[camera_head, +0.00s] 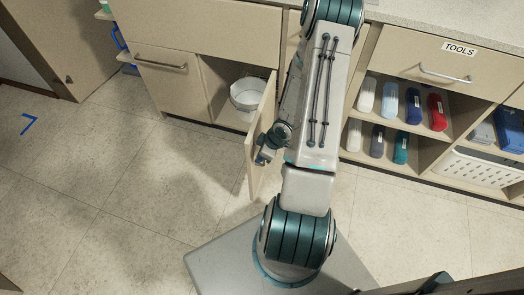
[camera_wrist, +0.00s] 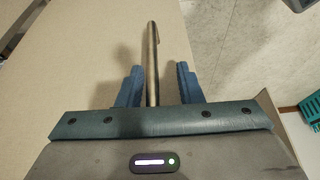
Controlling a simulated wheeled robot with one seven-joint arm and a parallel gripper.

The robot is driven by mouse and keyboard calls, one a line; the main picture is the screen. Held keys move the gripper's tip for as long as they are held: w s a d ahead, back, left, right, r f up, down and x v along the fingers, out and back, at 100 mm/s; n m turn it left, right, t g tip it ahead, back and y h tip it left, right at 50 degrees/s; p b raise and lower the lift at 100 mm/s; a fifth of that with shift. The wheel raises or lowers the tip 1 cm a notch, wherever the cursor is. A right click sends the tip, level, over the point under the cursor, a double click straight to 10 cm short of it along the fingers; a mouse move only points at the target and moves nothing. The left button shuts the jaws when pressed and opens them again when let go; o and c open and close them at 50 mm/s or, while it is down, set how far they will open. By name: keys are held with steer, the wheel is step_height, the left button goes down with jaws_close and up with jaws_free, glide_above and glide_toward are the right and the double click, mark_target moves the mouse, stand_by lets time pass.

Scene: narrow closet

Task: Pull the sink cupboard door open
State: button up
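The sink cupboard door (camera_head: 262,135) stands swung open, out from the cabinet front, seen nearly edge-on in the head view. It also fills the left of the wrist view as a beige panel (camera_wrist: 75,65). Its metal bar handle (camera_wrist: 152,62) runs between the two blue fingers of my gripper (camera_wrist: 157,85). The fingers are apart, with a clear gap on the handle's right and a narrower one on its left. In the head view my gripper (camera_head: 264,152) is at the door's outer face, partly hidden by my arm.
A white bucket (camera_head: 246,95) stands inside the open cupboard. A closed door with a bar handle (camera_head: 160,66) is to the left. On the right are a TOOLS drawer (camera_head: 430,62), shelves of bottles and a white basket (camera_head: 480,170). The floor (camera_head: 120,180) at left is clear.

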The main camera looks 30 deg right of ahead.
steer(key=shift+w+d+r, duration=0.1)
steer(key=shift+w+d, duration=0.05)
steer(key=shift+r, duration=0.2)
steer(key=p+v, duration=0.9)
steer(key=v, duration=0.4)
steer(key=shift+s, duration=0.25)
steer(key=shift+r, duration=0.1)
